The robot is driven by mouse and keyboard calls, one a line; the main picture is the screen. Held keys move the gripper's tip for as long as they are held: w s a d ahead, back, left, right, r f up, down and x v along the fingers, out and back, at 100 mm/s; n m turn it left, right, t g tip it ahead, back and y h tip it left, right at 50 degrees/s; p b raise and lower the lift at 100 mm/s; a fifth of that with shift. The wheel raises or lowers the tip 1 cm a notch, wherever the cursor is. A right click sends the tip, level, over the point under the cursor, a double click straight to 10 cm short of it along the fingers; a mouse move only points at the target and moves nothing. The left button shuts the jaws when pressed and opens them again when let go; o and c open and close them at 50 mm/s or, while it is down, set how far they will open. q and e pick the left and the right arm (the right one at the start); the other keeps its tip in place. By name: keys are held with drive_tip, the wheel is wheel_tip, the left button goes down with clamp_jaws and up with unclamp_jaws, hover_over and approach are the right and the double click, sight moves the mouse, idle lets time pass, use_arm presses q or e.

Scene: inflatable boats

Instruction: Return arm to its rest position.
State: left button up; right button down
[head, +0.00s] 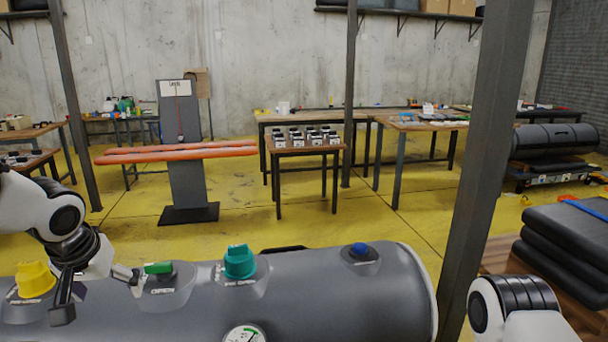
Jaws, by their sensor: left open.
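My left arm (40,208), white and black, comes in from the left edge. Its left gripper (98,294) is open and empty above the left part of a grey inflatable tube (330,300). One dark finger hangs beside a yellow knob (36,279), and the other points toward a green-handled valve (158,268). I cannot tell whether either finger touches the tube. Part of my right arm (515,300) shows at the lower right; its gripper is out of view.
The tube also carries a teal knob (239,262), a blue cap (360,249) and a pressure gauge (244,334). A dark post (485,150) stands at right, near folded black boats (570,240). Behind are an orange-padded stand (188,190), a small table (306,149) and open yellow floor (330,225).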

use_arm(q)
drive_tip(key=s+d+f+g, duration=0.25)
drive_tip(key=s+f, duration=0.25)
drive_tip(key=f, duration=0.7)
drive_tip(key=s+d+f+g, duration=0.1)
drive_tip(key=s+f+g, duration=0.4)
drive_tip(key=f, duration=0.7)
drive_tip(key=s+d+f+h, duration=0.1)
drive_tip(key=s+d+f, duration=0.2)
drive_tip(key=s+f, duration=0.7)
drive_tip(key=s+d+f+h, duration=0.1)
drive_tip(key=s+d+f, duration=0.3)
drive_tip(key=s+f, duration=0.55)
drive_tip(key=w+r+m+t, duration=0.1)
drive_tip(key=w+a+r+m+t+y, duration=0.1)
drive_tip(key=w+t, duration=0.1)
drive_tip(key=shift+w, duration=0.15)
